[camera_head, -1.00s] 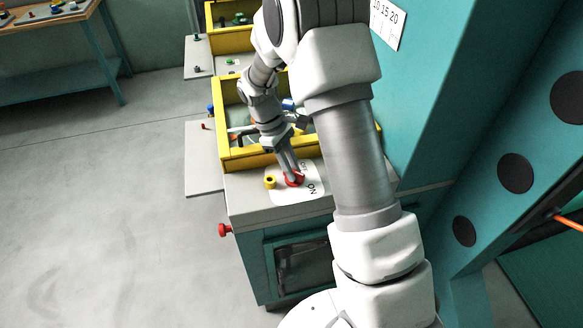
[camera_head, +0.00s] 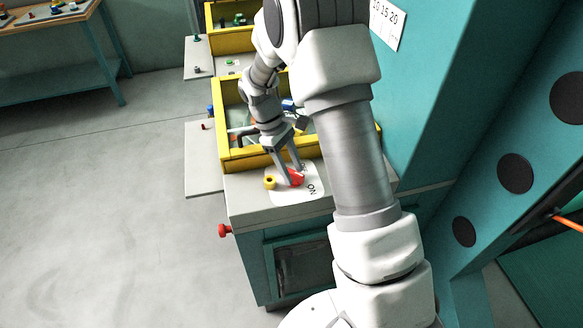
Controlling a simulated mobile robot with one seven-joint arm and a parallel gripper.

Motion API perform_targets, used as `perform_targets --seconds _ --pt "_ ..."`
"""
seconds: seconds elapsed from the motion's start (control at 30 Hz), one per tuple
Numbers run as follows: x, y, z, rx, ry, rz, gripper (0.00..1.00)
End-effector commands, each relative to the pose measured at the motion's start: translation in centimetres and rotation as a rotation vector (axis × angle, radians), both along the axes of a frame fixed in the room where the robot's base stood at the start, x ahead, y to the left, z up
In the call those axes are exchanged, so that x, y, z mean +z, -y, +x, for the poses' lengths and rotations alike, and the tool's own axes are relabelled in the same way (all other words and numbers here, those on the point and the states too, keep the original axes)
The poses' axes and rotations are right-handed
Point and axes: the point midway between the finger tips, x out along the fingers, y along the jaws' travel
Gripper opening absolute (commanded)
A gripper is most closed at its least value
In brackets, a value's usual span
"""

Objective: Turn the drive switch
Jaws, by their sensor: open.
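The drive switch (camera_head: 297,177) is a red knob on a white plate (camera_head: 283,194) on top of the grey-topped cabinet. The letters "ON" show on the plate to the right of the knob; another label is partly hidden behind my gripper. My gripper (camera_head: 294,178) is open and points down at the red knob, with its fingers spread at the knob. I cannot tell whether the fingers touch it.
A yellow-walled tray (camera_head: 222,140) with small parts lies behind my gripper. A red knob (camera_head: 225,230) sticks out at the cabinet's left side. A teal wall (camera_head: 430,90) stands to the right.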

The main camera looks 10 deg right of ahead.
Motion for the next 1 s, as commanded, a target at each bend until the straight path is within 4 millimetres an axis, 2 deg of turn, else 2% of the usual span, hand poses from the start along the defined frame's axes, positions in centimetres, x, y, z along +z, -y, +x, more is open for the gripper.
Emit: perform_targets --seconds 0.17,0.27,0.8,1.0 --pt "0.5 -0.1 0.2 0.001 0.003 0.0 0.5" --pt "1.7 -0.5 0.6 0.001 0.004 0.0 0.5" --pt "13.2 -3.9 4.0 0.001 0.005 0.001 0.5" --pt "15.5 -4.5 4.6 0.0 0.001 0.001 0.5"
